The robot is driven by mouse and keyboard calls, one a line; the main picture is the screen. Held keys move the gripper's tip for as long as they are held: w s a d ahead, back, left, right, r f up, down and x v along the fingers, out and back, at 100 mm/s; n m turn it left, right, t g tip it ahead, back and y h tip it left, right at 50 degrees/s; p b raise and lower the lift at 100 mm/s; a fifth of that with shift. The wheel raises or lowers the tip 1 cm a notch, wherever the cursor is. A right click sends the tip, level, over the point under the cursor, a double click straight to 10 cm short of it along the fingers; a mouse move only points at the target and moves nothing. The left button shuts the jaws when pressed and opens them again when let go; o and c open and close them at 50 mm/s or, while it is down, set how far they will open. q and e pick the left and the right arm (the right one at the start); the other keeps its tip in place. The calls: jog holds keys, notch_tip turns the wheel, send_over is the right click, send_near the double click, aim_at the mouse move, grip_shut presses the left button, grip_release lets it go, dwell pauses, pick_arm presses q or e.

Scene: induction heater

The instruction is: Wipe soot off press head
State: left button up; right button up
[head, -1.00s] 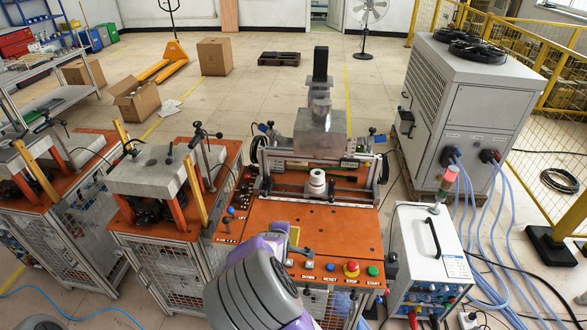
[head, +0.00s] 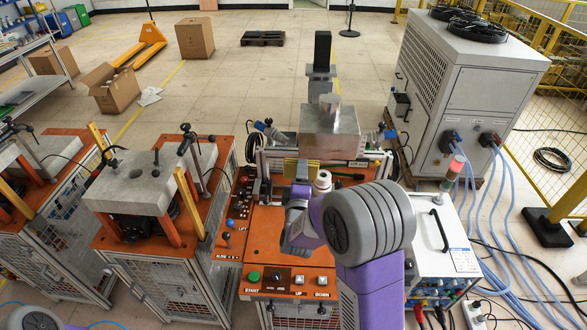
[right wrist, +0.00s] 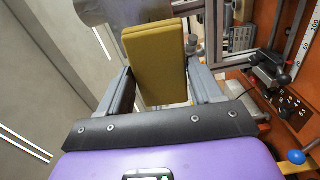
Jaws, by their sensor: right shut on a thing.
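The press head is a shiny metal block (head: 331,128) above the orange press table (head: 262,232) in the head view. Its lower edge (right wrist: 118,10) shows at the top of the right wrist view. I cannot make out soot on it. My right gripper (head: 300,186) is shut on a yellow sponge (head: 302,168), which stands up between the fingers, also in the right wrist view (right wrist: 156,58). The sponge is in front of and a little below the block, toward its left side. I cannot tell whether they touch. My left gripper is not in view.
A white cylinder (head: 323,180) stands under the block, just right of the sponge. A white control box (head: 447,243) and a large chiller (head: 470,85) stand to the right; a second orange-topped station (head: 140,185) stands left.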

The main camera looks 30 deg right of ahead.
jog(key=x, duration=0.3)
jog(key=shift+w+d+b, duration=0.1)
jog(key=shift+d+b, duration=0.25)
jog(key=shift+b, duration=0.05)
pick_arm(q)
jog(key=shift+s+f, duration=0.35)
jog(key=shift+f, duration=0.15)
pick_arm(e)
jog(key=shift+x, duration=0.75)
jog(key=shift+x, duration=0.95)
jog(key=shift+r, duration=0.1)
